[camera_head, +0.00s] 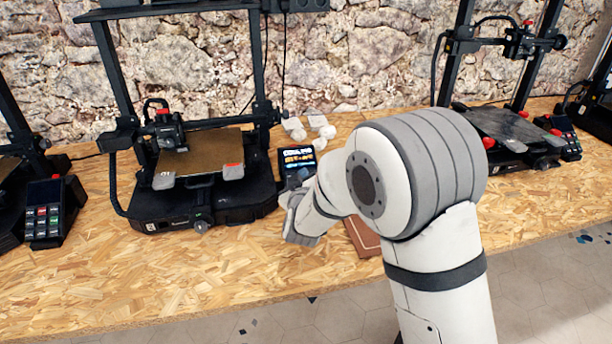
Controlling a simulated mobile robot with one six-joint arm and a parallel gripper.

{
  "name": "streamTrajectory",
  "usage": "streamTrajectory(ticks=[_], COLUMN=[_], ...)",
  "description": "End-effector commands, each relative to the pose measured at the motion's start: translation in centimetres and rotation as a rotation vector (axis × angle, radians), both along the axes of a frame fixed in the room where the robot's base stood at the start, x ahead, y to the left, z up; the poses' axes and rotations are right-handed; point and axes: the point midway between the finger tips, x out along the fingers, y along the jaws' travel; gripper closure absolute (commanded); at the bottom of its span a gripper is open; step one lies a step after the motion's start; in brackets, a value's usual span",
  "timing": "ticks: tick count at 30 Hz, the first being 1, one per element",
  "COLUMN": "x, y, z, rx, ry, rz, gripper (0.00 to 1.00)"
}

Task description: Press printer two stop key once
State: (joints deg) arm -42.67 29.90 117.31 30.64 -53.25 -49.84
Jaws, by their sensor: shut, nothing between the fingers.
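The middle printer (200,205), black with a tan bed, stands left of my arm. Its control panel (297,158) has a lit screen at its right front corner. My gripper (299,180) is a small dark shape at the panel's lower part, beyond my pale wrist. It is shut and empty. The keys below that screen are hidden by my gripper and wrist, so I cannot see the stop key or tell whether it is touched. No printer number is readable.
A right-hand printer (505,135) stands behind my arm. White lumps (318,128) lie behind the middle panel. A brown flat item (363,238) is partly covered. The wooden bench (130,280) is clear in front.

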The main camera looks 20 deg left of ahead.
Motion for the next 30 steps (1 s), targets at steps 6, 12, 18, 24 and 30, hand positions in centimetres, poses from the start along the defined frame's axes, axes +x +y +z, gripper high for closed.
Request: streamTrajectory(ticks=[6,12,18,24,30], x=[-0.2,-0.7,-0.8,-0.9,-1.5], y=[-0.1,-0.5,-0.6,-0.6,-1.0], z=[0.3,1.1,1.2,1.3,2.4], rx=[0.000,0.000,0.000,0.000,0.000], ry=[0.001,0.001,0.001,0.001,0.001], rz=[-0.001,-0.001,-0.001,-0.001,-0.001], gripper=[1.00,1.00,1.00,1.00,1.00])
